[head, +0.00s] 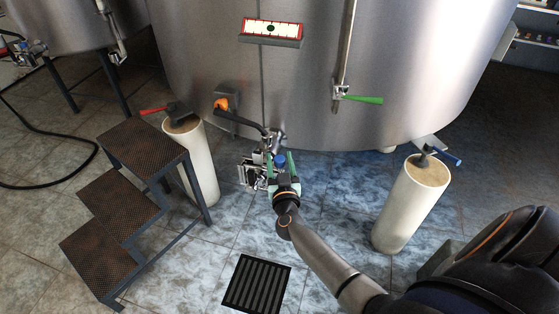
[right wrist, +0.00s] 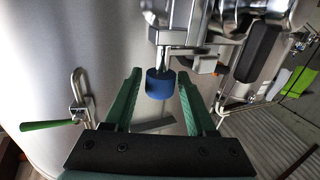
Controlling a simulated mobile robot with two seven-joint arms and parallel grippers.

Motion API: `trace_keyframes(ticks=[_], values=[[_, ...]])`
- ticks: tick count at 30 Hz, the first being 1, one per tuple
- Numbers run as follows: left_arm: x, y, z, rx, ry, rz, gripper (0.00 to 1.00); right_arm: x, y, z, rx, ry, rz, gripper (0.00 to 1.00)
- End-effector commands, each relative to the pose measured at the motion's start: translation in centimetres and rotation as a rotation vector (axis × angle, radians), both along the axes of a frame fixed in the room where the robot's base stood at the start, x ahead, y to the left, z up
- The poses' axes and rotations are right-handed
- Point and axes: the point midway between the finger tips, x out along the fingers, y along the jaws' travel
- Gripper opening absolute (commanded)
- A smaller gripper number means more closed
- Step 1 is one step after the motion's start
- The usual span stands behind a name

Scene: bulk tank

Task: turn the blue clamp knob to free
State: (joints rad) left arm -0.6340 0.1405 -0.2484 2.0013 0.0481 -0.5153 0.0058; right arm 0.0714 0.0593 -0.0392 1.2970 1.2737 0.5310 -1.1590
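The blue clamp knob (head: 281,159) sits on a metal fitting (head: 254,172) low at the front of the big steel tank. My right gripper (head: 280,165) reaches up to it from below right. In the right wrist view, the blue knob (right wrist: 160,84) hangs under a metal stem, between the two green fingers of my right gripper (right wrist: 159,76). The fingers are open, with a gap visible on each side of the knob. The knob's far side is hidden. My left gripper is not in view.
The steel tank (head: 330,75) fills the back. A green-handled valve (head: 358,98) is to the right, an orange knob (head: 221,103) to the left. A floor grate (head: 256,285) lies in front.

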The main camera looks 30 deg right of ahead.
Motion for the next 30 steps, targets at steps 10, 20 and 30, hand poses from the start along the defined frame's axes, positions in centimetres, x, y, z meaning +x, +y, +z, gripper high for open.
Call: trace_keyframes(ticks=[10, 20, 30], values=[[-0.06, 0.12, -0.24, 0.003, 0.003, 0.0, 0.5, -0.03, 0.04, -0.02, 0.0, 0.0, 0.0, 0.16], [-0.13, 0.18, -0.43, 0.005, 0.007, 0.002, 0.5, -0.04, 0.05, -0.04, 0.0, 0.0, 0.001, 0.0], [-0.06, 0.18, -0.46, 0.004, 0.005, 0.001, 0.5, -0.12, -0.06, -0.12, -0.004, 0.002, 0.084, 0.0]])
